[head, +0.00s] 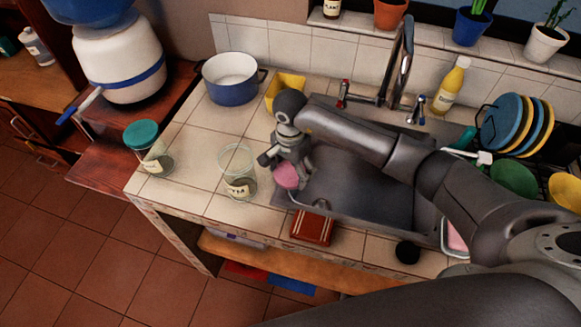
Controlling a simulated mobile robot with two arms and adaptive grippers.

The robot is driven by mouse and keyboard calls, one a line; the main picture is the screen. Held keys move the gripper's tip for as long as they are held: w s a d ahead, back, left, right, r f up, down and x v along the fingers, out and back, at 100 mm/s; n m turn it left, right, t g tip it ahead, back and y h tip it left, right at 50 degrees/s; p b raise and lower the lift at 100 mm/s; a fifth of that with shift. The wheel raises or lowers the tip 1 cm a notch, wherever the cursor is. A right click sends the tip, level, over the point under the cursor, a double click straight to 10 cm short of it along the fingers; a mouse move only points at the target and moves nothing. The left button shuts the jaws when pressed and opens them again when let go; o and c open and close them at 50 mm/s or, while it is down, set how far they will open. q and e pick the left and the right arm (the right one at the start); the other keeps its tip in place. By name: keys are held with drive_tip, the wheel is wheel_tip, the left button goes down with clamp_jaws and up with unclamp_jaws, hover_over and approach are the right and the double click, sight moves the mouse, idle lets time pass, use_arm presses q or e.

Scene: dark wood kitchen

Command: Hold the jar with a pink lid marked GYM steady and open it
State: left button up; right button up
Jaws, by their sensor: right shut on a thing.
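A clear glass jar (238,178) with a pale label stands upright on the tiled counter, left of the sink. Its top is open and bare; the label's letters are too small to read surely. A round pink lid (287,177) is apart from the jar, to its right, over the sink's left edge. My right gripper (283,164) is shut on the pink lid from above. My left gripper is not in view.
A teal-lidded jar (150,150) stands at the counter's left. Behind are a blue and white pot (230,88) and a yellow container (281,90). A red-brown box (313,227) and a black round thing (407,252) lie along the front edge. The sink (365,190) is right.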

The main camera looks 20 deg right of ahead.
drive_tip(key=shift+f, duration=0.15)
drive_tip(key=o, duration=1.1)
drive_tip(key=shift+o, duration=0.2)
